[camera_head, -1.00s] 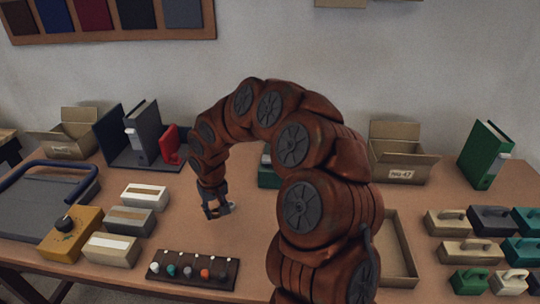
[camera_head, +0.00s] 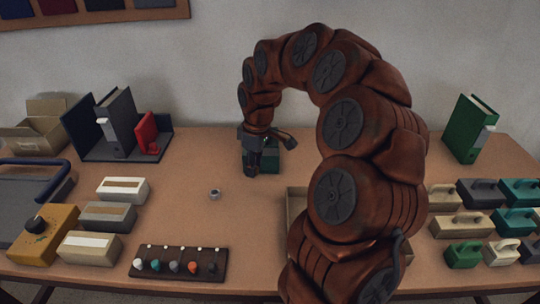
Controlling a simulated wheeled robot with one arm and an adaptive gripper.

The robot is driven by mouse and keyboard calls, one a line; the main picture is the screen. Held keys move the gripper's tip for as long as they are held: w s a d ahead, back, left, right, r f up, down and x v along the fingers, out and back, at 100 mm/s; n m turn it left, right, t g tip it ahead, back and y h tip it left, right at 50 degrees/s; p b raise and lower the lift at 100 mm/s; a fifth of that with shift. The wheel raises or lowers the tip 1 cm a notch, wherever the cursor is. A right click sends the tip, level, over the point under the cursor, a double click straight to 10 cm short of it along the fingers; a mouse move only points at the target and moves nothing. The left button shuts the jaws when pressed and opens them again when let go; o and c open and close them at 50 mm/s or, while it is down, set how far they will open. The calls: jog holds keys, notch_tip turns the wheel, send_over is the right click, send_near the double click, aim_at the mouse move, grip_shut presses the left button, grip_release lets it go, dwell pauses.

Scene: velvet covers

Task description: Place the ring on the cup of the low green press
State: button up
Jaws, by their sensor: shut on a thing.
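The low green press (camera_head: 291,160) stands at the back middle of the table, partly hidden by my gripper. Its cup cannot be made out. My gripper (camera_head: 251,171) points down at the left front side of the press. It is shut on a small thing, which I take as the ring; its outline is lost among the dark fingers. I cannot tell whether it touches the press.
Several striped blocks (camera_head: 122,190) and a yellow box (camera_head: 45,232) stand at left. A dark strip with coloured knobs (camera_head: 180,263) lies in front. An open tray (camera_head: 297,205) is partly behind my arm. Several handled blocks (camera_head: 459,225) fill the right. The table's middle is clear.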

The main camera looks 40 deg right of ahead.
jog(key=s+d+r+n, duration=0.1)
jog(key=s+d, duration=0.1)
jog(key=p, duration=0.4)
send_over(270, 152)
jog(key=shift+d+f+n, duration=0.1)
jog(key=shift+f+n, duration=0.3)
jog(key=shift+f, duration=0.05)
jog(key=shift+s+f+p, duration=0.1)
jog(key=shift+f+p, duration=0.45)
jog(key=shift+f, duration=1.25)
jog(key=shift+f+b, duration=0.45)
jog(key=shift+f, duration=0.15)
jog(key=o, duration=0.9)
